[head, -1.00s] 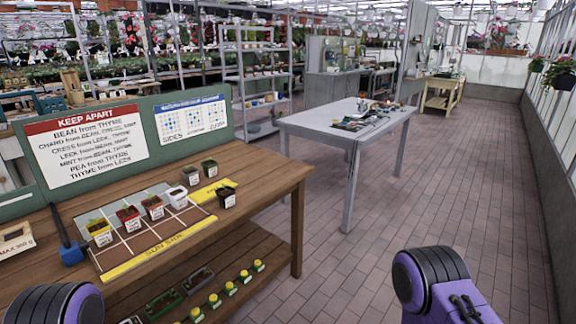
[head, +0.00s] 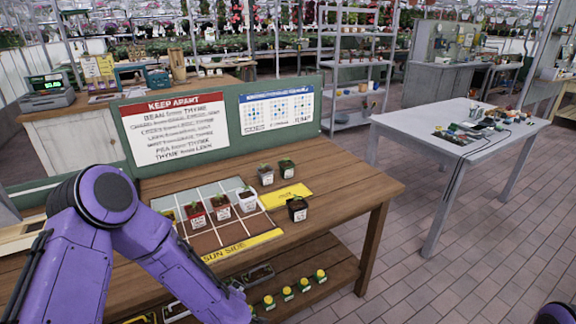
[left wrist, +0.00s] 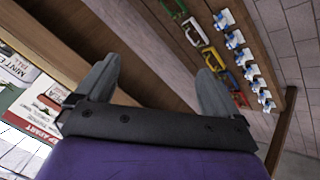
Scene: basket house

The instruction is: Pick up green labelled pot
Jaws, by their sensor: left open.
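Several small labelled pots stand on the wooden bench (head: 346,192). A dark green pot (head: 287,168) stands at the back right, beside a pale pot (head: 265,176). A black pot (head: 297,209) stands in front of them. Red (head: 196,217) and white (head: 247,201) pots stand on a gridded board. The labels are too small to read. My left arm reaches across the bench's left part in the head view, hiding some of the board. My left gripper (left wrist: 157,88) is open and empty in the left wrist view, over the lower-shelf side. My right gripper is out of view.
The lower shelf holds several yellow-capped small items (head: 288,293) and trays (head: 258,275). A green signboard (head: 228,127) stands behind the pots. A grey table (head: 420,134) stands to the right, with free floor between. The bench's right end is clear.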

